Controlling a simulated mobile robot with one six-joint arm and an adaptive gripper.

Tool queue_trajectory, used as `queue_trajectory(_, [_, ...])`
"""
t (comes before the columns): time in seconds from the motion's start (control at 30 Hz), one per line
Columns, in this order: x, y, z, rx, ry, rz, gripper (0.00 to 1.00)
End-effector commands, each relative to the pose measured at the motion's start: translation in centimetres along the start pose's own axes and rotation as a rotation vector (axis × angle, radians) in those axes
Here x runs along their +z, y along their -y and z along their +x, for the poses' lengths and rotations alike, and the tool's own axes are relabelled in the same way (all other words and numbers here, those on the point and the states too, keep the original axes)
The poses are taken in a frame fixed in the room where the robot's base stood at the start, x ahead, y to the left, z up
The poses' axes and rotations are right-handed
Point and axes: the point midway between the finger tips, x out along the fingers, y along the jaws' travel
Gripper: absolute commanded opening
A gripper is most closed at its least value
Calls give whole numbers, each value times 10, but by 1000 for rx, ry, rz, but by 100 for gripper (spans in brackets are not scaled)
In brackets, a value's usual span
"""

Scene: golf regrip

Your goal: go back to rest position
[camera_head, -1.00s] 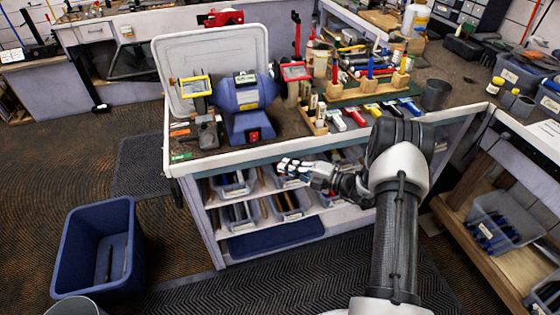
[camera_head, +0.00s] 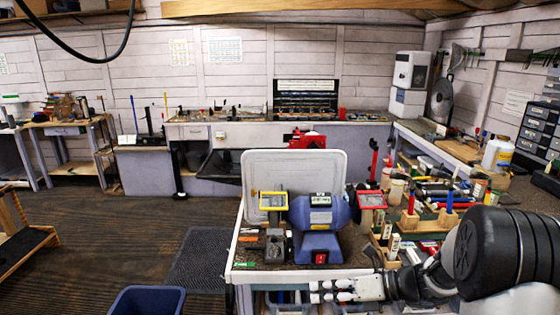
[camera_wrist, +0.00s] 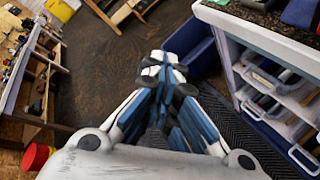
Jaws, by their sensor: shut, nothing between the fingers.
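My gripper (camera_head: 332,291) is at the bottom of the head view, in front of the near edge of the workbench (camera_head: 262,279). Its fingers point left. In the wrist view my gripper (camera_wrist: 162,64) is shut, with its fingertips together and nothing between them. It hangs above the dark floor, left of the bench's shelves (camera_wrist: 275,100). My arm reaches in from the lower right of the head view and hides part of the bench.
A blue grinder (camera_head: 320,225) and several tools stand on the bench. A blue bin (camera_head: 147,300) is on the floor at lower left. Patterned floor (camera_head: 110,240) is open on the left. A red cylindrical thing (camera_wrist: 38,157) shows at the wrist view's lower left.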

Motion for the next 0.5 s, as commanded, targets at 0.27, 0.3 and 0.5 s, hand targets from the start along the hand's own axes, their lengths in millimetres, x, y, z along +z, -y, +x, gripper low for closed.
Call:
queue_trajectory(0.27, [-42,-122,-23,-7,-398,-806,0])
queue_trajectory(0.3, [-50,-135,-28,1,-454,-922,0])
queue_trajectory(0.5, [-93,-183,-64,58,-747,-1493,0])
